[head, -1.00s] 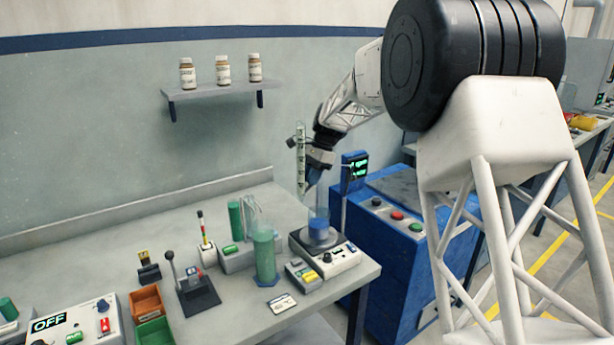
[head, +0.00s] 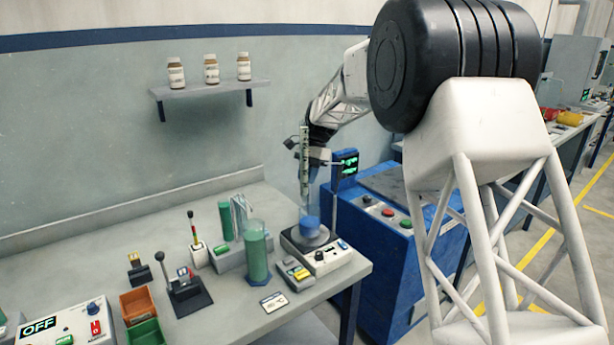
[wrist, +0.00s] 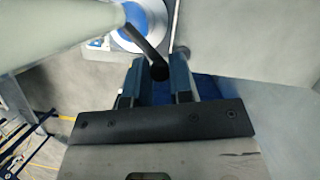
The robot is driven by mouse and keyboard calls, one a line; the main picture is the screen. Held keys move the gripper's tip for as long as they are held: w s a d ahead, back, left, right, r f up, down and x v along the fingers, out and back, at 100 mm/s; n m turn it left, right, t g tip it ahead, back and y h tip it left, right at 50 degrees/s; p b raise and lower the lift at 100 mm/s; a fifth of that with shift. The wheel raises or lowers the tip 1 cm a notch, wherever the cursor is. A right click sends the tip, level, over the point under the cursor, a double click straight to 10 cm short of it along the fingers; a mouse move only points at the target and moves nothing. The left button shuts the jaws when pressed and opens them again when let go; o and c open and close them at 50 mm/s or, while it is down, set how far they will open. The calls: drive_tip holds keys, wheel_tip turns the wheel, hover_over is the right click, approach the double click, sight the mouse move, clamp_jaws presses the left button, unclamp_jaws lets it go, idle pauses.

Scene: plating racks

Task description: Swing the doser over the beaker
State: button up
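The doser (head: 304,150) is an upright pale green tube with marks. It hangs above and slightly left of the beaker in the head view. The beaker (head: 309,224) is clear with blue contents and stands on the grey stirrer (head: 320,258). In the wrist view the doser's pale body (wrist: 60,35) crosses the upper left. Its dark handle (wrist: 146,40) ends in a black knob between my fingers. My gripper (wrist: 159,82) appears closed on that knob; in the head view it (head: 318,157) is beside the tube. A round white-and-blue top (wrist: 128,38) shows partly behind the tube.
A blue post with a green-lit display (head: 345,165) stands close right of the beaker, by a blue cabinet (head: 385,240). A green-filled cylinder (head: 257,255) and a lever box (head: 187,290) stand to the left. A bottle shelf (head: 210,89) is on the wall.

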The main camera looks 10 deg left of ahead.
drive_tip(key=o, duration=0.4)
drive_tip(key=shift+f, duration=0.2)
drive_tip(key=shift+r, duration=0.2)
drive_tip(key=shift+v, duration=3.8)
drive_tip(key=shift+w, duration=0.1)
